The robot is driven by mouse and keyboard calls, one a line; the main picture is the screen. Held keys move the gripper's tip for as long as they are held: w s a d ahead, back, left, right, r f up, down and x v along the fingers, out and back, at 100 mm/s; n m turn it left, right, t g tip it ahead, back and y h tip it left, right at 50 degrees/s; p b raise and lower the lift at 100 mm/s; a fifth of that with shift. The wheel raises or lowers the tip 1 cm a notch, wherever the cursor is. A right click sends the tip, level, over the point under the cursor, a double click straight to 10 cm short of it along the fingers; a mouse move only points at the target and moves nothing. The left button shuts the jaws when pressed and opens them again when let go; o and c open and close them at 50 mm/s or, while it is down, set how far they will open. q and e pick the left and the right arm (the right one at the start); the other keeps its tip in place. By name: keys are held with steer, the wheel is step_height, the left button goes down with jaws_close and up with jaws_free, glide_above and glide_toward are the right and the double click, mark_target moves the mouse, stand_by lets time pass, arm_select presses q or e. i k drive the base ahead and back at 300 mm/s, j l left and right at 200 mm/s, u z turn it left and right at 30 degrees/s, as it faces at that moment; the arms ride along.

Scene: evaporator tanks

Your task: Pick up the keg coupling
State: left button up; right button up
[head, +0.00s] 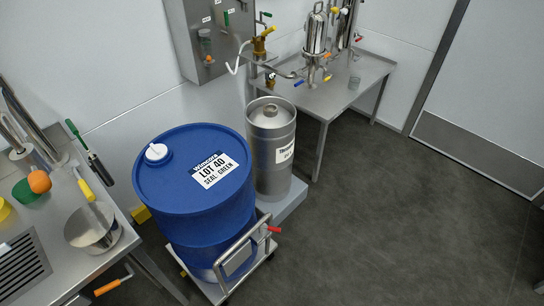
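No part that I can clearly tell as the keg coupling shows. A brass-coloured fitting (259,47) with a yellow handle sits by the wall, above and behind the steel keg (275,160), with a white curved hose beside it. I cannot tell whether this fitting is the coupling. The keg stands upright on a low grey platform, its top uncovered with a round neck in the middle. Neither of my grippers is in the head view.
A blue drum (190,215) marked LOT 40 stands on a wheeled cart (240,260) before the keg. A steel table (345,80) with vessels is behind right. A left counter (65,265) holds a pan (92,228). The right floor (400,220) is clear.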

mark_target(260, 50)
steer(key=i+l, duration=0.3)
steer(key=i+l+u, duration=0.1)
steer(key=i+l, duration=0.2)
steer(key=l, duration=0.15)
steer(key=i+l+u, duration=0.1)
steer(key=i+l, duration=0.15)
steer(key=l, duration=0.15)
steer(key=i+l, duration=0.25)
steer(key=l, duration=0.15)
steer(key=i+l+u, duration=0.1)
steer(key=i+l, duration=0.2)
steer(key=l, duration=0.15)
